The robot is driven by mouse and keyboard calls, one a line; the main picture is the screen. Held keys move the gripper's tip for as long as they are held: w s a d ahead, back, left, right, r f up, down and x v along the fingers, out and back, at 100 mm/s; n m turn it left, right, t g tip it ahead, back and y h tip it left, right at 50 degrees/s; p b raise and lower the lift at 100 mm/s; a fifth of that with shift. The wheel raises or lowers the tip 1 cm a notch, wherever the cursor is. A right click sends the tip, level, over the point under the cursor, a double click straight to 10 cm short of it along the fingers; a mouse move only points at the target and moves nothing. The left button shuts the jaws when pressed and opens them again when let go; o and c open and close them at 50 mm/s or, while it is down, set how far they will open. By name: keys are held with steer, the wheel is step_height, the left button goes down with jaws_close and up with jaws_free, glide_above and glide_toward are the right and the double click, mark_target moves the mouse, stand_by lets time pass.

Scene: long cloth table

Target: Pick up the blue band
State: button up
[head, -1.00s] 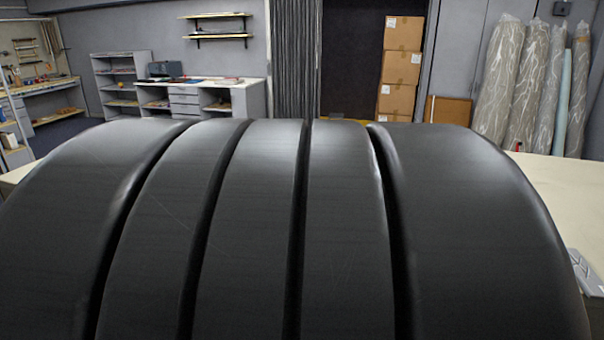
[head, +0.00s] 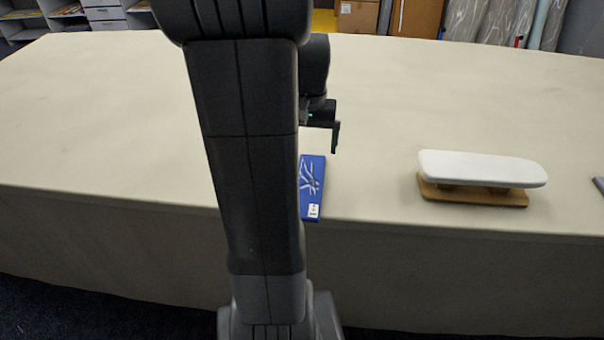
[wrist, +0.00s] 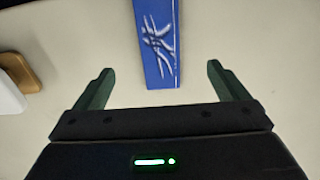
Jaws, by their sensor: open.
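The blue band (head: 312,186) is a flat blue strip with white markings and a small white label. It lies on the cloth table near the front edge, and its left part is hidden behind my arm in the head view. In the wrist view the blue band (wrist: 158,40) runs from the top edge down to just ahead of the space between the fingers. My gripper (wrist: 155,82) is open and empty, with one finger on each side of the band's line. In the head view my gripper (head: 333,138) shows partly, above and just beyond the band.
A white padded board on a wooden base (head: 482,170) stands to the right on the table (head: 400,85). Part of it shows at the left in the wrist view (wrist: 20,70). A grey item (head: 599,184) is at the right edge. The cloth around the band is clear.

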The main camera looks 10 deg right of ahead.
glide_above(309, 183)
step_height(309, 183, down, 8)
steer(key=shift+s+a+f, duration=0.1)
steer(key=shift+s, duration=0.05)
steer(key=shift+f+p, duration=0.4)
steer(key=shift+f, duration=1.95)
steer(key=c, duration=1.1)
steer(key=shift+o, duration=0.2)
